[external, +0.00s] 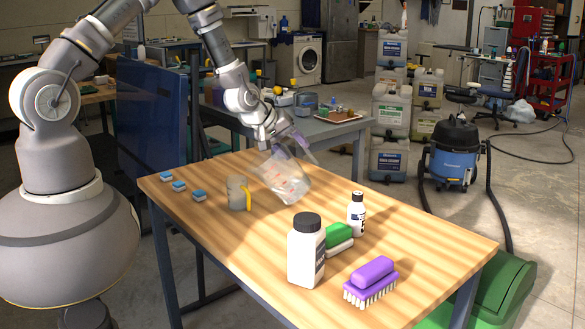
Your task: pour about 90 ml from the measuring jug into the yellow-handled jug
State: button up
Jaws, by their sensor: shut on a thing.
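The clear measuring jug (283,180) is held tilted above the wooden table, right of the middle of its far half. My gripper (284,143) is shut on the jug at its upper side. The yellow-handled jug (237,193) stands upright on the table to the left of the measuring jug. Its yellow handle (247,198) faces right, toward the measuring jug. I cannot tell how much liquid is in either jug, and no stream shows between them.
The table's front left is clear.

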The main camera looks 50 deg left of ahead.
aim_at(283, 145)
jog(key=shift+s+a+r+n+t+h+b, duration=0.2)
jog(key=shift+s+a+r+t+h, duration=0.1)
jog(key=shift+s+a+r+t, duration=0.25)
jog(key=shift+s+a+r+n+t+h+b, duration=0.1)
jog(key=shift+s+a+r+t+h+b, duration=0.2)
jog(key=shift+r, duration=0.35)
jog(key=shift+s+t, duration=0.15)
jog(key=shift+t, duration=0.2)
jog(key=shift+s+a+r+t+h+b, duration=0.4)
jog(key=shift+s+a+r+t+h, duration=0.1)
jog(key=shift+s+r, duration=0.1)
jog(key=shift+s+a+r+n+t, duration=0.15)
jog(key=shift+s+r+n+t, duration=0.05)
jog(key=shift+r+n+t, duration=0.1)
jog(key=shift+s+a+r+t+h+b, duration=0.6)
jog(key=shift+s+t+b, duration=0.1)
jog(key=shift+b, duration=0.1)
jog(key=shift+s+a+r+n+t+b, duration=0.25)
jog(key=shift+s+a+n+t+b, duration=0.15)
jog(key=shift+s+a+t+b, duration=0.35)
dwell(1.8)
jog(key=shift+d+r, duration=0.1)
jog(key=shift+d, duration=0.1)
